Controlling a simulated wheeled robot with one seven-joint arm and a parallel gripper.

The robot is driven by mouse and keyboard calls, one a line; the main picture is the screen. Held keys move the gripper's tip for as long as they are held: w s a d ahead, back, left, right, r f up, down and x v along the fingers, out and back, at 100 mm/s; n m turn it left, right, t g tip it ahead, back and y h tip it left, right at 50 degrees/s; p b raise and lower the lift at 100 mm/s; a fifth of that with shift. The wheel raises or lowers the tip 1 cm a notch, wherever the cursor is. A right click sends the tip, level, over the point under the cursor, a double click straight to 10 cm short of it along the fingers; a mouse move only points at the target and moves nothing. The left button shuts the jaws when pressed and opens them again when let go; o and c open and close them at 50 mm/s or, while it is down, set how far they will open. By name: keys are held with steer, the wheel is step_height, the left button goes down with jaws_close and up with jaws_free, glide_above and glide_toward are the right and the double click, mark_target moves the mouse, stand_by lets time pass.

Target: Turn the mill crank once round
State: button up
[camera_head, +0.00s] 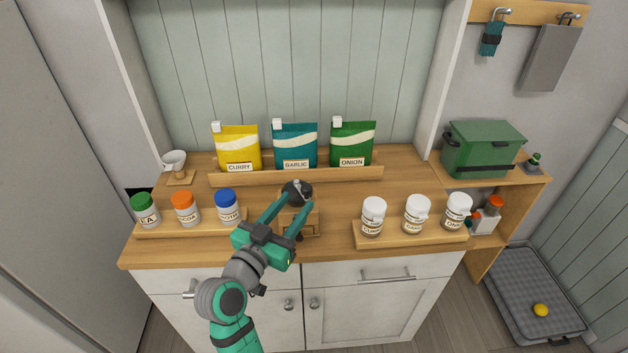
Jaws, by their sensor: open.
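The mill (302,224) is a small wooden box with a drawer front and a dark metal top (292,186), standing mid-counter. A light grey crank piece (297,184) shows on the dark top. My teal gripper (296,200) reaches in from the lower left, its two fingers apart, one at each side of the mill's upper part. It is open. The fingers and gripper body hide part of the mill's left side. I cannot tell whether a finger touches the crank.
A rack with several capped jars (184,208) stands left of the mill; another with white-lidded jars (417,214) stands right. Curry, garlic and onion bags (295,148) stand behind on a ledge. A small white scoop or cup (174,160) is at the back left.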

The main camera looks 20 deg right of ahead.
steer(key=x, duration=1)
steer(key=shift+w+d, duration=0.15)
steer(key=shift+d, duration=0.2)
jaws_close()
steer(key=shift+d, duration=0.1)
